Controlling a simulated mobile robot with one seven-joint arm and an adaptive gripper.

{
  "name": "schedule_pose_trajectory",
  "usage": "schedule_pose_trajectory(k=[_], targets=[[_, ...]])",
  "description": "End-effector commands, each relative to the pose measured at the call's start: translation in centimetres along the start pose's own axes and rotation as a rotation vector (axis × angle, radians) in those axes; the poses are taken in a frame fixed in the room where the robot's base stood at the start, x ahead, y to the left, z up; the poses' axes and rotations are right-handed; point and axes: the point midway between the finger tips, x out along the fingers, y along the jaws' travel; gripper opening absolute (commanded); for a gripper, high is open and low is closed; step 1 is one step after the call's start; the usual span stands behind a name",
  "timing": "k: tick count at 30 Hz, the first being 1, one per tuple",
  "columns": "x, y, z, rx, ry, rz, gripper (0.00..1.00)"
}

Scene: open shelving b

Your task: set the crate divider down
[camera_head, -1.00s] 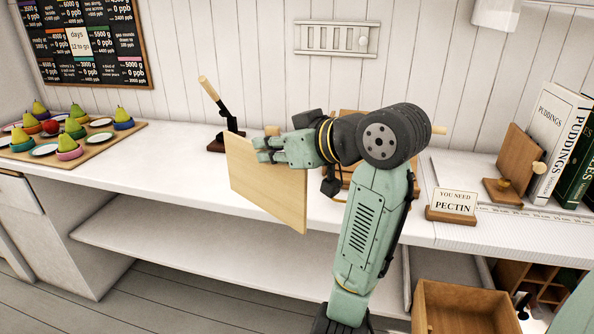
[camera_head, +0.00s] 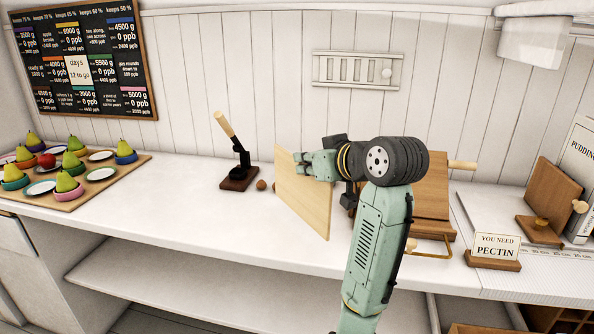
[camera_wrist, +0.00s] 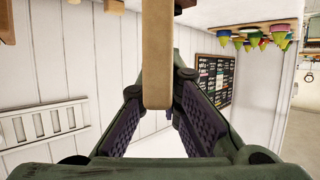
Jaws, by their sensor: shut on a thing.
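The crate divider (camera_head: 303,193) is a thin, pale wooden board. In the head view it stands on edge, slanted, in front of my arm. My gripper (camera_head: 308,165) is shut on it near its upper right edge. In the wrist view the divider (camera_wrist: 157,60) shows edge-on between the two finger pads of my gripper (camera_wrist: 158,110). The divider's lower edge overlaps the white counter (camera_head: 200,215) in the head view; I cannot tell whether it touches.
A black lever tool with a wooden handle (camera_head: 238,165) and a small brown ball (camera_head: 261,185) are left of the divider. A pear tray (camera_head: 125,174) is far left. A wooden stand (camera_head: 432,200) and PECTIN sign (camera_head: 495,250) are right. Counter between tray and lever is clear.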

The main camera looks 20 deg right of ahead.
Motion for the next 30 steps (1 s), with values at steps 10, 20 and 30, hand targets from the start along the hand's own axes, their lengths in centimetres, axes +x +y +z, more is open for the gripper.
schedule_pose_trajectory(k=[10, 20, 30], targets=[[3.8, -0.5, -0.3, 0.003, -0.004, -0.001, 0.00], [4.6, -0.5, 2.2, -0.001, 0.002, 0.001, 0.00], [4.8, -0.5, 2.5, 0.000, 0.001, 0.000, 0.09]])
